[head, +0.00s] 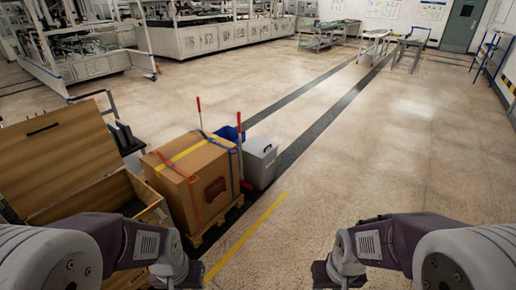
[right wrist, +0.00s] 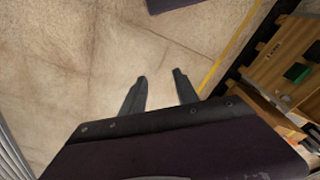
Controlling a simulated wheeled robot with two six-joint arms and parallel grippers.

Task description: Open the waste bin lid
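A grey bin with a lighter grey lid (head: 261,146), which I take to be the waste bin (head: 259,170), stands on the floor just right of the strapped cardboard box in the head view. Its lid looks shut. My left gripper (head: 190,273) is low in the head view, in front of the cardboard box and well short of the bin; its fingers cannot be made out. My right gripper shows in the right wrist view (right wrist: 160,76) with two dark fingers apart and nothing between them, over bare floor.
A large cardboard box (head: 186,172) on a pallet stands left of the bin. A blue bin (head: 229,133) and red-tipped posts are beside it. A wooden crate with a raised lid (head: 60,156) is at the left. The floor to the right is clear, with a yellow line (head: 247,238).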

